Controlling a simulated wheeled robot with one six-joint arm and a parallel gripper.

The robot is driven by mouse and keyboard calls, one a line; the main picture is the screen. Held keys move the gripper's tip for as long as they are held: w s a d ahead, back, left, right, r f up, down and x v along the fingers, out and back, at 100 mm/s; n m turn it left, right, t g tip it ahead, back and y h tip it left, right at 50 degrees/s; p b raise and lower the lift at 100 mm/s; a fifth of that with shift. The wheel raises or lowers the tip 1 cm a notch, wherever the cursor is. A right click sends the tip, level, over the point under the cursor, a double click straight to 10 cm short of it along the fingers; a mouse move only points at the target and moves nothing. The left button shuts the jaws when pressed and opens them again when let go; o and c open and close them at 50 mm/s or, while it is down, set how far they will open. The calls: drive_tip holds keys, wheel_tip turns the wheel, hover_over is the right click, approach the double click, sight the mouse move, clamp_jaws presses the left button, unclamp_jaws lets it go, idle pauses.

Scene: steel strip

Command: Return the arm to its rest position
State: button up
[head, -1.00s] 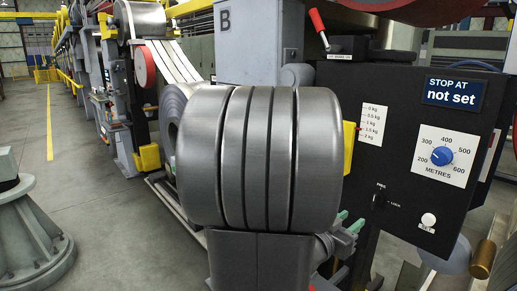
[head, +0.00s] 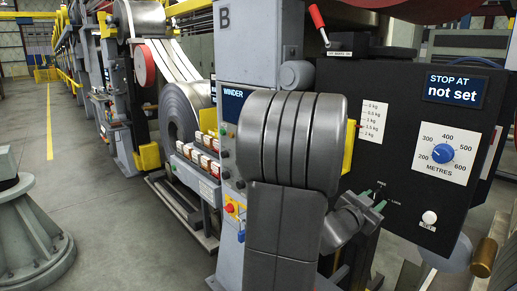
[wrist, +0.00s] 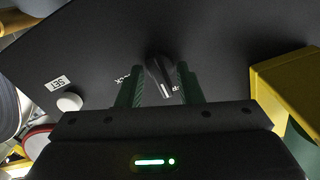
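My gripper (head: 366,198) is at the black control box (head: 400,100), low on its face, in front of the small lock switch. In the wrist view my gripper (wrist: 159,70) has its two green fingers apart, one on each side of the black switch knob (wrist: 160,78). A gap shows between the knob and the left finger. The right finger is very close to the knob, and I cannot tell whether it touches. My grey arm covers the middle of the head view.
The box carries a blue METRES dial (head: 442,153), a white SET button (head: 429,217) and a display reading "not set" (head: 452,90). A winder panel (head: 232,105) and a steel coil (head: 182,115) stand left of my arm.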

drive_tip(key=m+b, duration=0.2)
drive_tip(key=m, duration=0.4)
idle(0.6)
